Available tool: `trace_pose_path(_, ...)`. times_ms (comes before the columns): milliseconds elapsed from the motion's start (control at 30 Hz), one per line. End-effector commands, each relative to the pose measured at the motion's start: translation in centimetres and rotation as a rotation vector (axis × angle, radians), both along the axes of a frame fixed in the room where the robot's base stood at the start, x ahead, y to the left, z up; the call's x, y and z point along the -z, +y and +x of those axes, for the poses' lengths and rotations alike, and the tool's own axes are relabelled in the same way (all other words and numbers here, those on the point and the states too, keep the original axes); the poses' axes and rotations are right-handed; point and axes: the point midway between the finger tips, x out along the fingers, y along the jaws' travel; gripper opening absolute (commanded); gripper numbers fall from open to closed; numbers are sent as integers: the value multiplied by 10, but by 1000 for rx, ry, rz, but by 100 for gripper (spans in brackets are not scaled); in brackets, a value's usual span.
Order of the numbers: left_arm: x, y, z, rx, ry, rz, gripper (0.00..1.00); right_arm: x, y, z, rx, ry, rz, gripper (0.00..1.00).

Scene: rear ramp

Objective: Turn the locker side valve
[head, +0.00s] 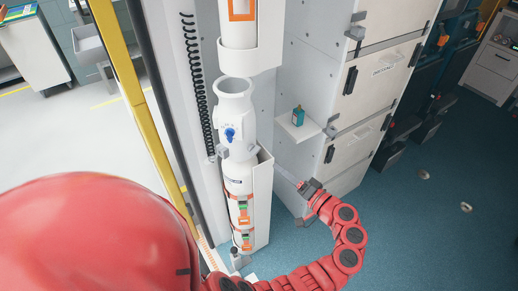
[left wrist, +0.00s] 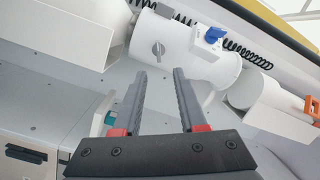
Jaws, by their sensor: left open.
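A white upright cylinder (head: 234,104) with an open top stands in a wall holder in the head view. A blue valve knob (head: 230,134) is on its front; the knob also shows in the left wrist view (left wrist: 214,34). A grey round valve knob with a raised bar (left wrist: 158,48) is on the cylinder's side in the left wrist view. My left gripper (head: 287,178) is open and empty, right of and below the cylinder. Its two fingers (left wrist: 160,74) point toward the grey knob, apart from it. My right gripper is not in view.
A small shelf (head: 298,127) with a teal bottle (head: 298,115) juts out right of the cylinder. White lower holder (head: 262,200), black coiled cord (head: 194,80) and yellow post (head: 140,110) stand close by. White drawers (head: 375,75) are at right.

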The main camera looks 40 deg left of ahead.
Motion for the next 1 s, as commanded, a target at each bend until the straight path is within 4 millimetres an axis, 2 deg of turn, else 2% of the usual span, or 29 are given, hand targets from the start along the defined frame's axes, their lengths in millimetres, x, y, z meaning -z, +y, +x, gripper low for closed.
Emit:
trace_pose_path(33, -2, 14, 2, -6, 1, 1, 41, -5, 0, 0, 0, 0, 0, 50)
trace_pose_path(200, -2, 53, 10, -3, 2, 0, 41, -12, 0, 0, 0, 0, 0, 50)
trace_pose_path(400, -1, 88, 19, 0, 2, 1, 41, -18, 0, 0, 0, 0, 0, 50)
trace_pose_path(600, 0, 104, 23, 2, 1, 0, 41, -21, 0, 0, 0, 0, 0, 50)
trace_pose_path(900, 0, 106, 24, 3, 0, 1, 41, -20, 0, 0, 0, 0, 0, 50)
trace_pose_path(1000, 0, 106, 24, 3, 1, 1, 23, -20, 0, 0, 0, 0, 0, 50)
